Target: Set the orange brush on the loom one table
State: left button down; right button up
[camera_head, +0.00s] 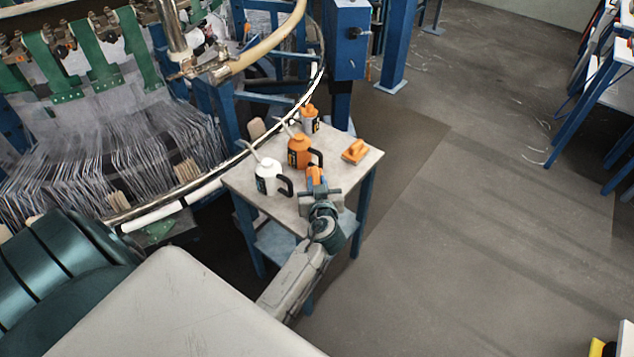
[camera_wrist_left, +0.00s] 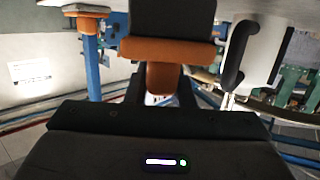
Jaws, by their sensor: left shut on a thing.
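My left gripper (camera_head: 316,184) is shut on an orange brush (camera_head: 315,173) at the near edge of the loom-side table (camera_head: 338,164). In the left wrist view the brush (camera_wrist_left: 165,50) shows its orange handle between the fingers and a dark block beyond its orange base. Whether it touches the tabletop or hangs just above, I cannot tell. A second orange brush (camera_head: 355,151) lies on the table at the right. My right gripper is not in view.
A white jug (camera_head: 269,178) stands left of the gripper, and an orange jug (camera_head: 299,152) stands behind it. The loom (camera_head: 170,120) borders the table's left side. Open floor (camera_head: 470,210) lies to the right.

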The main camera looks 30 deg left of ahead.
pick_arm(q)
jog(key=shift+f+b, duration=0.4)
jog(key=shift+b, duration=0.1)
jog(key=c, duration=1.2)
grip_release()
jog(key=shift+o, duration=0.2)
